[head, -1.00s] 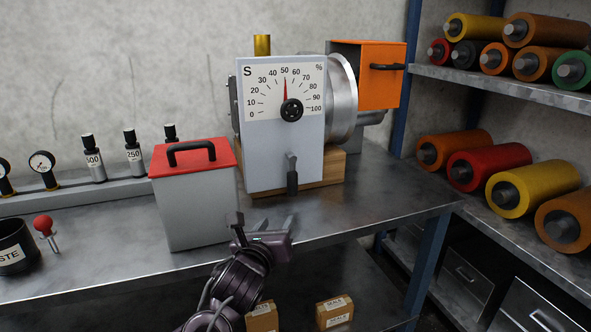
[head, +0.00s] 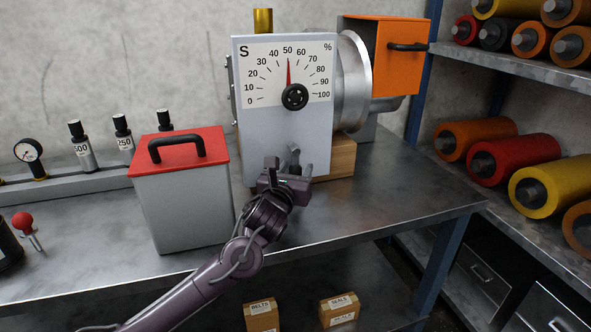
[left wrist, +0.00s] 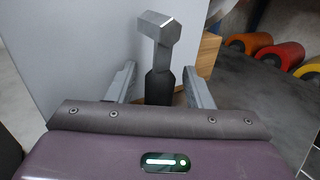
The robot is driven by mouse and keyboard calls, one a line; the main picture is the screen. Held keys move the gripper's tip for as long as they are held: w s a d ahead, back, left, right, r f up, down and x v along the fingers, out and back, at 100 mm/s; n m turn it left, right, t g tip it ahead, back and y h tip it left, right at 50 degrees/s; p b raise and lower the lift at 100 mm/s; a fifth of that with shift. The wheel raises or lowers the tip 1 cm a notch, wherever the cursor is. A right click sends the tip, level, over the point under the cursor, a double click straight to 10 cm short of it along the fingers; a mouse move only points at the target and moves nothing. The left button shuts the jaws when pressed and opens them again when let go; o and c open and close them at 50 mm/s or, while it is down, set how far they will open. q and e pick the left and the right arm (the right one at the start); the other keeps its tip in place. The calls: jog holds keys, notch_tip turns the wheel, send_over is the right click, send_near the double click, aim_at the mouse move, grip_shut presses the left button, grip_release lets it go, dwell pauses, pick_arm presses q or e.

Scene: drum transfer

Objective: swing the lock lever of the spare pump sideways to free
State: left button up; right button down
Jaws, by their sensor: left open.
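The spare pump (head: 270,130) stands on the bench, with a pale front panel, a dial pointing near 50 and a black knob. Its lock lever (head: 294,157) is on the lower front of the panel, mostly hidden by my gripper in the head view. In the left wrist view the lever (left wrist: 160,58) shows a grey metal head above a dark grip that hangs down. My left gripper (head: 287,171) is open, its fingers (left wrist: 160,84) on either side of the dark grip. I cannot tell whether they touch it. My right gripper is not in view.
A grey box with a red lid (head: 180,145) stands left of the pump, close to my left arm. An orange box (head: 398,62) is behind right. Bench top (head: 410,185) to the right is clear. Shelves with coloured rollers (head: 495,158) stand at the right.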

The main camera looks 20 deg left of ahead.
pick_arm(q)
jog(key=shift+w, duration=0.15)
grip_shut()
dwell(0.4)
